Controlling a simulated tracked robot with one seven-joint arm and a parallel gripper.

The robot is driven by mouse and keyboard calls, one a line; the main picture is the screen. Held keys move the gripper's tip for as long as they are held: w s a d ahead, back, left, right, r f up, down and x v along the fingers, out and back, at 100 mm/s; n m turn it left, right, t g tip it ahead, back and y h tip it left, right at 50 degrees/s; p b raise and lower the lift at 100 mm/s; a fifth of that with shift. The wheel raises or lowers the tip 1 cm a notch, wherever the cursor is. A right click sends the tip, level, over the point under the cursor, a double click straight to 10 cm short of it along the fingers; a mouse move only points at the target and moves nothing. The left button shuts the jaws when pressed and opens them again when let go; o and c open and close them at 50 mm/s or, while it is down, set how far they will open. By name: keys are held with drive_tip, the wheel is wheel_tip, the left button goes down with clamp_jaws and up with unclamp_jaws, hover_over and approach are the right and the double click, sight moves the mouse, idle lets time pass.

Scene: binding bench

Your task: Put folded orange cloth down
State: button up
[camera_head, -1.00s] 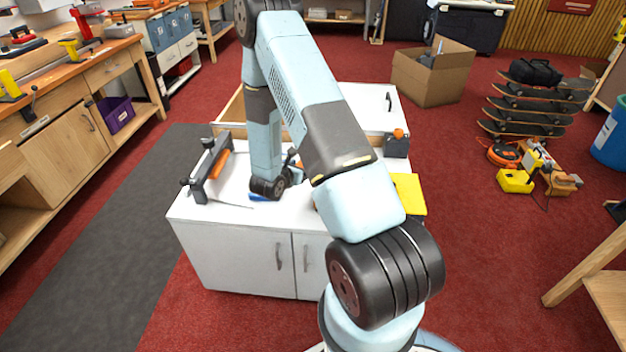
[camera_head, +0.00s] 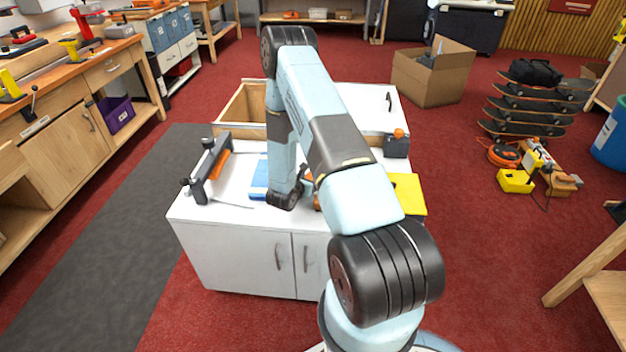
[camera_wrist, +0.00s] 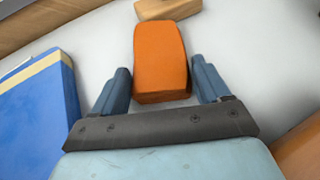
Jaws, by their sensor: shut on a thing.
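The folded orange cloth (camera_wrist: 158,42) shows in the wrist view as a thick, rounded block between the two blue-grey fingers of my gripper (camera_wrist: 160,72). My gripper is shut on it. The cloth is over the white bench top (camera_wrist: 98,45); I cannot tell whether its underside touches it. In the head view my own arm hides most of the gripper and the cloth.
A blue block with a cream band (camera_wrist: 42,100) lies left of my gripper; it also shows in the head view (camera_head: 259,180). An orange-brown thing (camera_wrist: 302,150) is at right. A wooden block (camera_wrist: 168,8) lies beyond. A dark clamp-like frame (camera_head: 208,170) and yellow pad (camera_head: 408,192) flank the bench top.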

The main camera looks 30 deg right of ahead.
drive_tip(key=o, duration=0.7)
drive_tip(key=shift+o, duration=0.2)
drive_tip(key=shift+a, duration=0.1)
